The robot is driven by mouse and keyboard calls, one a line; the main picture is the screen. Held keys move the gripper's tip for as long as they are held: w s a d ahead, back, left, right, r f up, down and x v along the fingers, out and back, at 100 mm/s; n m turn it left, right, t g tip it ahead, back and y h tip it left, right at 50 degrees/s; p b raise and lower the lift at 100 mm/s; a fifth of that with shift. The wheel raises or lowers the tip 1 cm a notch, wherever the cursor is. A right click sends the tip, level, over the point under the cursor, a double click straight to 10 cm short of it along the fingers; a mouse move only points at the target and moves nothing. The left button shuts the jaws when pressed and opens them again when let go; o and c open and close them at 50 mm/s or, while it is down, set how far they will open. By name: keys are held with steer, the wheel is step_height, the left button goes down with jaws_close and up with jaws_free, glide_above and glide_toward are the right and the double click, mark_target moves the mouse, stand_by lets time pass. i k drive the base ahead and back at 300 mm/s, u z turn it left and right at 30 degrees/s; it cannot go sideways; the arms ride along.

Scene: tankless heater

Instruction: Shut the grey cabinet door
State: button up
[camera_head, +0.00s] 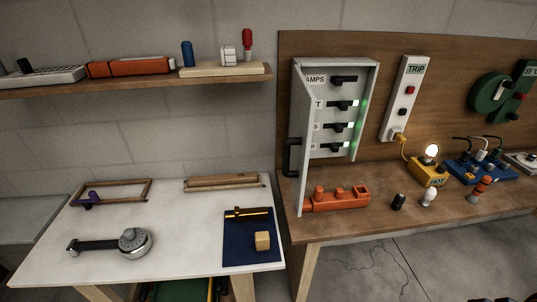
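The grey cabinet (368,75) is mounted on the wooden backboard. Its door (298,105) is open, hinged on the cabinet's left side and swung out toward me, so it shows nearly edge-on. A black bar handle (288,157) sticks out from the door's left side at its lower part. Inside the cabinet are an AMPS label, several black switches and green lights. My gripper is not in view.
An orange block-like part (337,199) lies on the right bench beside the door's lower edge. Bulbs, a yellow lamp box (429,172) and a TRIP panel (404,98) are farther right. A white table (180,220) with tools stands left, under a shelf (130,83).

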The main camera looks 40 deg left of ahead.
mark_target(296, 149)
steer(key=u, duration=1.45)
steer(key=i, duration=0.45)
steer(key=u, duration=0.25)
steer(key=k, duration=0.45)
steer(key=u, duration=1.45)
steer(key=i, duration=0.85)
steer(key=z, duration=0.4)
